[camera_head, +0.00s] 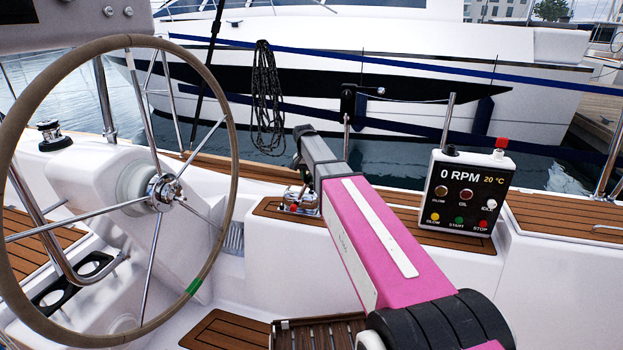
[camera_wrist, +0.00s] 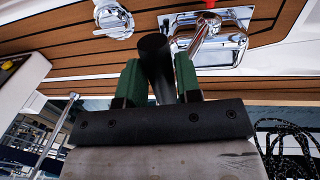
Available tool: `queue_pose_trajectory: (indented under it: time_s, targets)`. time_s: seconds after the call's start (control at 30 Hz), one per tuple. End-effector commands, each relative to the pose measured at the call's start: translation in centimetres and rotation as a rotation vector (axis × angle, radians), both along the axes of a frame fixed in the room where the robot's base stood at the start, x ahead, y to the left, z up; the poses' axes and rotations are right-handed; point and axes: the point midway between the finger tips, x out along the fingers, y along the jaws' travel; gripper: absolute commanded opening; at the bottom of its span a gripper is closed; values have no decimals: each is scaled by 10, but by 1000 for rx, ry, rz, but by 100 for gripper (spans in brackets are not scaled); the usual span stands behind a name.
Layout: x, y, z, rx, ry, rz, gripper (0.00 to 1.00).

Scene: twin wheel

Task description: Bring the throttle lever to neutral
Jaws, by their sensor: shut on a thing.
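The throttle lever has a chrome base and arm (camera_wrist: 207,34), fixed to the wooden side deck, and a black cylindrical grip (camera_wrist: 156,54). In the wrist view my gripper (camera_wrist: 159,80) has its two green fingers shut on the black grip, one on each side. In the head view the chrome throttle mount (camera_head: 291,203) shows beside the end of my pink arm. My gripper (camera_head: 302,133) is at the far end of that arm, above the mount. The arm hides part of the lever, and its exact tilt cannot be told.
A large steering wheel (camera_head: 231,140) stands to the left. An engine panel (camera_head: 461,212) reading 0 RPM stands on the deck to the right. A chrome round fitting (camera_wrist: 113,19) sits left of the lever base in the wrist view. Water and a white boat lie beyond.

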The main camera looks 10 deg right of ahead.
Motion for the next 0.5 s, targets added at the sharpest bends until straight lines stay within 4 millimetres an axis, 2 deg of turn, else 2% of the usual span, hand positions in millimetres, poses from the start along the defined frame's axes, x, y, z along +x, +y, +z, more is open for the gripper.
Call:
queue_pose_trajectory:
  time_s: [0.2,0.3,0.5]
  targets:
    - [22,47,12,7,-2,3,0]
    - [28,63,12,7,-2,2,0]
    - [28,68,12,6,-3,0,0]
